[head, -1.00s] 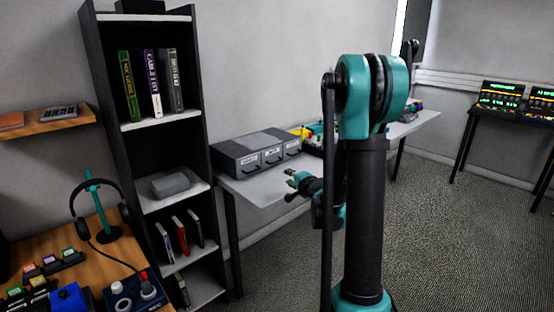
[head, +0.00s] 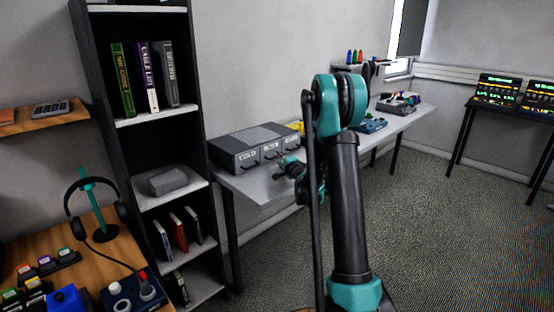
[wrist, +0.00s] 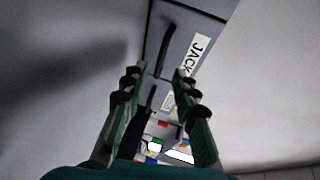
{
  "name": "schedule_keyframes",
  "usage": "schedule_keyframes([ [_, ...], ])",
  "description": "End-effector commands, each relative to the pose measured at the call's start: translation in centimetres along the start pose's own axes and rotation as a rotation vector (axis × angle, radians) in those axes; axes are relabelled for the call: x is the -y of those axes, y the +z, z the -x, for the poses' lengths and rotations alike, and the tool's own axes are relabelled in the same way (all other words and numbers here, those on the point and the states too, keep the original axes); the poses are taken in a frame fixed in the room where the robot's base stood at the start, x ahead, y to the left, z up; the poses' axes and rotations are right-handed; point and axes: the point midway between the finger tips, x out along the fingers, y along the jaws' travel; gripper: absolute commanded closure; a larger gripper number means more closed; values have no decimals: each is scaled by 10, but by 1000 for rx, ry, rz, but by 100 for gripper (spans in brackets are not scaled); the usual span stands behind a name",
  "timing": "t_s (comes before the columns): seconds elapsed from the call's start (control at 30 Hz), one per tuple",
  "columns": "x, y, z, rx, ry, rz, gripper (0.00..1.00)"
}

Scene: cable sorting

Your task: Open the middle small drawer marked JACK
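The grey drawer unit (head: 228,153) stands on the grey table, with three small labelled drawers along its front. The middle drawer (head: 271,152) looks shut. In the wrist view the white JACK label (wrist: 196,52) and the drawer's dark bar handle (wrist: 166,38) show close up. My gripper (head: 282,170) is just in front of the unit. In the wrist view my gripper (wrist: 157,74) has its two fingers apart, with the lower end of the JACK handle between or just beyond the tips. I cannot tell whether they touch it.
A neighbouring drawer's handle (wrist: 146,112) shows between my fingers, with coloured items beyond it. The tall black shelf (head: 145,122) stands left of the table. Electronics (head: 398,104) lie farther along the grey table (head: 260,188). Carpet in front is open.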

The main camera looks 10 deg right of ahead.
Motion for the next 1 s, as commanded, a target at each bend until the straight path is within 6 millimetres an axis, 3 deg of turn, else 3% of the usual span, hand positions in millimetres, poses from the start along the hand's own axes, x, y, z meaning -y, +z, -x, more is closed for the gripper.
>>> schedule_keyframes([
  [0.1,0,0,-22,1,0,-1,71],
  [0.3,0,0,-44,1,0,0,71],
  [0.7,0,0,-51,0,0,-1,71],
  [0.93,0,0,-51,0,0,0,99],
  [1.0,0,0,-51,0,0,0,100],
])
